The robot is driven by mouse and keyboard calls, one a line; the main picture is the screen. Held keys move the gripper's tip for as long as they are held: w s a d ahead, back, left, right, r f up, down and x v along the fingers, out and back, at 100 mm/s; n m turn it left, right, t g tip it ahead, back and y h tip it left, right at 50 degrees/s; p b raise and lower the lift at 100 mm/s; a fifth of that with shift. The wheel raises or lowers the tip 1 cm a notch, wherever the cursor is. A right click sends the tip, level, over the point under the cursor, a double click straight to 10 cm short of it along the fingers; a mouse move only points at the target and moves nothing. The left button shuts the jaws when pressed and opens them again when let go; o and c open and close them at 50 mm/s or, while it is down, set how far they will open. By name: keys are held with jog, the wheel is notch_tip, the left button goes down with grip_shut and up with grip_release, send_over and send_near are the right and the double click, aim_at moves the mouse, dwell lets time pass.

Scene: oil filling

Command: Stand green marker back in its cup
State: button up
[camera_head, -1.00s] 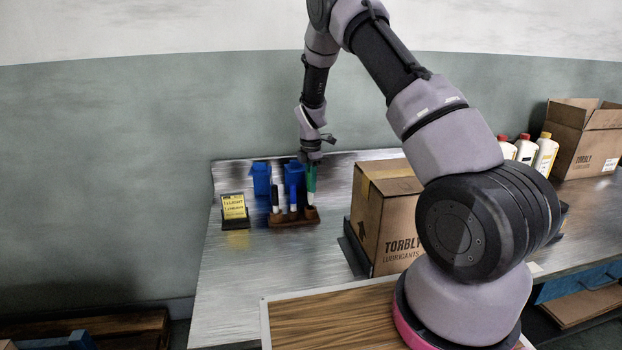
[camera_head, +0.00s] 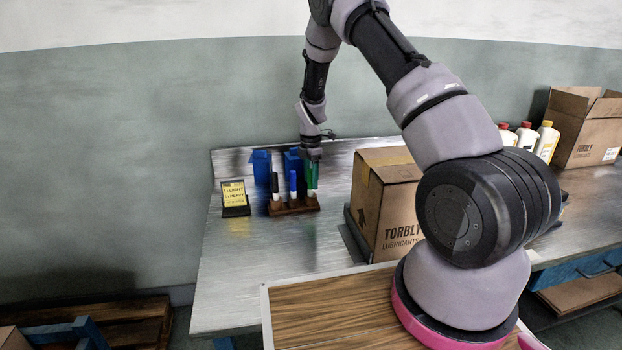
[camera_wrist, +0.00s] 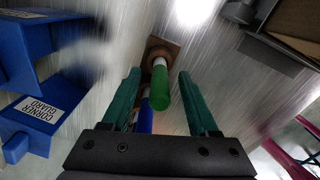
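The green marker (camera_wrist: 161,90) stands in the right-hand end of a brown wooden holder (camera_head: 284,210), which also shows in the wrist view (camera_wrist: 174,47). It is upright, with its green end up and a white band below. My gripper (camera_wrist: 160,74) is open, its teal fingers apart on either side of the marker with a visible gap. In the head view my gripper (camera_head: 312,168) points down over the right end of the holder. The marker's lower end is hidden inside the holder.
A blue marker (camera_head: 293,183) and a black one (camera_head: 275,185) stand beside it in the holder. A yellow sign (camera_head: 234,194) is at left, a cardboard box (camera_head: 390,205) at right. The table front is clear.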

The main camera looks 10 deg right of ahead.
notch_tip(320, 180, up, 11)
jog(key=shift+f, duration=0.1)
dwell(0.6)
jog(key=s+d+r+m+t, duration=0.1)
jog(key=s+r+m, duration=0.3)
jog(key=r, duration=0.4)
jog(key=s+d+r+m+t+y, duration=0.1)
jog(key=s+r+m, duration=0.25)
jog(key=r, duration=0.35)
jog(key=s+d+r+m+t, duration=0.1)
jog(key=s+d+r+m, duration=0.1)
jog(key=s+r+m, duration=0.45)
jog(key=s+r+m+t, duration=0.1)
jog(key=s+r+m, duration=0.2)
jog(key=s, duration=0.4)
jog(key=s+d+r+m+t, duration=0.1)
jog(key=s+r+m, duration=0.2)
jog(key=s, duration=0.4)
jog(key=s+r+m+t+y, duration=0.1)
jog(key=s+r+m+t, duration=0.1)
jog(key=s+m, duration=0.3)
jog(key=shift+s+d+r, duration=0.3)
jog(key=shift+s+r, duration=0.1)
jog(key=shift+s, duration=0.7)
